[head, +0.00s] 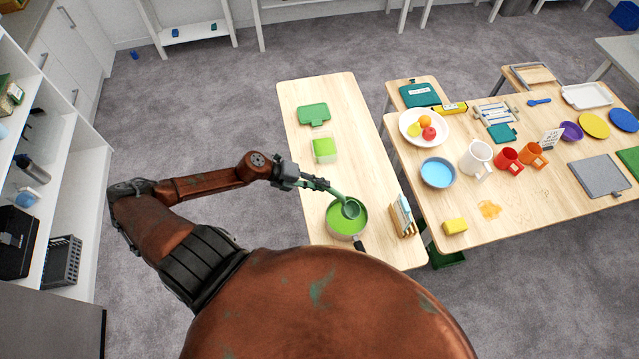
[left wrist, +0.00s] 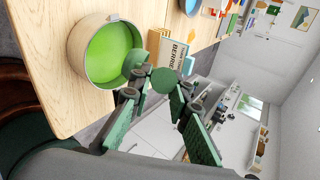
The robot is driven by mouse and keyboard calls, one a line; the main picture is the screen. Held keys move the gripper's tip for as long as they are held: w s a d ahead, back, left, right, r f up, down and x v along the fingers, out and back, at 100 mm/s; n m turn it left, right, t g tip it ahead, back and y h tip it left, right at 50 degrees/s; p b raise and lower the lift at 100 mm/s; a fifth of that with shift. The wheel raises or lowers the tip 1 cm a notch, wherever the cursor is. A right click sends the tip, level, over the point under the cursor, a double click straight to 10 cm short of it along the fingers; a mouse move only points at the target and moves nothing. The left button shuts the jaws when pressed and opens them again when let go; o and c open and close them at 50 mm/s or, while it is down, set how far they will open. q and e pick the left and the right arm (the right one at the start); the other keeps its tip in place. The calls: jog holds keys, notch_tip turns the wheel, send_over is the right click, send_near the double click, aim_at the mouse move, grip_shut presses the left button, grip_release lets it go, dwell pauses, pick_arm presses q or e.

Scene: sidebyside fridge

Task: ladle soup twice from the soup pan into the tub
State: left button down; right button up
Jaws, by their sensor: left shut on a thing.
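The soup pan (head: 336,232) stands near the front of the narrow table, full of bright green soup, and also shows in the left wrist view (left wrist: 84,62). My left gripper (head: 318,184) is shut on the green ladle (head: 338,195), behind and left of the pan. The ladle's bowl (head: 351,208) is over or in the soup at the pan's far right side; I cannot tell how deep. In the left wrist view my gripper (left wrist: 160,88) partly hides the ladle. The small pale tub (head: 325,157) stands farther back, with bright green at its top. My right gripper is out of view.
A green flat piece, perhaps a lid (head: 313,114), lies behind the tub. A rack with a box (head: 403,216) stands right of the pan. The wider table (head: 520,205) at right holds bowls, mugs and plates.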

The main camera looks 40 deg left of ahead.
pick_arm(q)
notch_tip(320, 180, down, 8)
jog(key=b, duration=0.5)
jog(key=shift+f+b, duration=0.15)
jog(key=shift+b, duration=0.2)
dwell(0.6)
dwell(0.9)
jog(key=shift+s+a+f+t+h, duration=0.3)
jog(key=shift+a+f+h, duration=0.35)
jog(key=shift+f, duration=0.15)
jog(key=shift+s+a+f+h, duration=0.2)
jog(key=shift+a+f+h, duration=0.25)
jog(key=shift+a+f, duration=0.3)
jog(key=shift+d+f+n, duration=0.1)
jog(key=shift+n, duration=0.2)
